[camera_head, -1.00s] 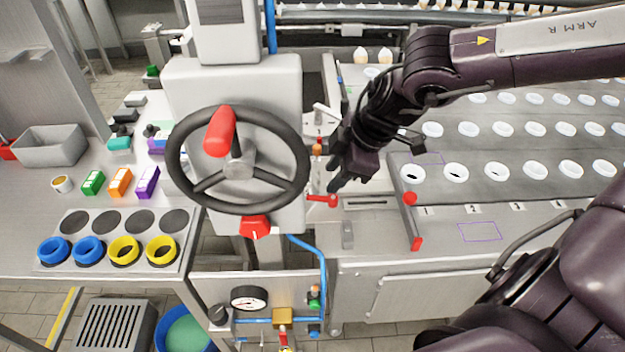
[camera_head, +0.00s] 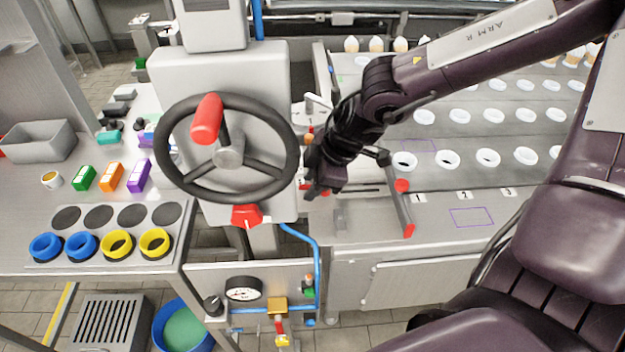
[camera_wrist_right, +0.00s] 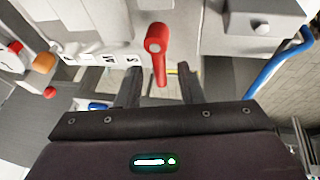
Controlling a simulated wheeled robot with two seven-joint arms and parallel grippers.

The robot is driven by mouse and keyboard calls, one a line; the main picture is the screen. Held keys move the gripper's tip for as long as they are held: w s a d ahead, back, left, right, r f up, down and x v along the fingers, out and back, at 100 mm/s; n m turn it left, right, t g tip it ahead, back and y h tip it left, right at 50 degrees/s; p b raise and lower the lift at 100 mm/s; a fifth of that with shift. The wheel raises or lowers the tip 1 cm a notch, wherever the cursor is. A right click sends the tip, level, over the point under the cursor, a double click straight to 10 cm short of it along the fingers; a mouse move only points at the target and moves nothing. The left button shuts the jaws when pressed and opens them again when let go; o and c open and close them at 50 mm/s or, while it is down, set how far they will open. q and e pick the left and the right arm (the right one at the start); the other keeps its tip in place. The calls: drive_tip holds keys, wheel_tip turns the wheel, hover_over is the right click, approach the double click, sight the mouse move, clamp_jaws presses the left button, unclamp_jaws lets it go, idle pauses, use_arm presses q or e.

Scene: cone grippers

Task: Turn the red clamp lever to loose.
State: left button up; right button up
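The red clamp lever (camera_wrist_right: 157,48) shows in the right wrist view, with its round pivot end up and its arm pointing down in the picture. My right gripper (camera_wrist_right: 160,72) is open, with one dark finger on each side of the lever's lower end. I cannot tell whether either finger touches it. In the head view my right gripper (camera_head: 312,188) is just right of the handwheel and covers most of the lever; only small red bits show around it. My left gripper is not in view.
A large black handwheel (camera_head: 228,157) with a red grip stands close left of my right gripper. A red-ended bar (camera_head: 405,210) stands to the right, beside the conveyor with white cups. A blue hose (camera_head: 316,258) runs below.

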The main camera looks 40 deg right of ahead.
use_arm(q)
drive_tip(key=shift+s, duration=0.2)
use_arm(e)
drive_tip(key=shift+c, duration=0.2)
clamp_jaws()
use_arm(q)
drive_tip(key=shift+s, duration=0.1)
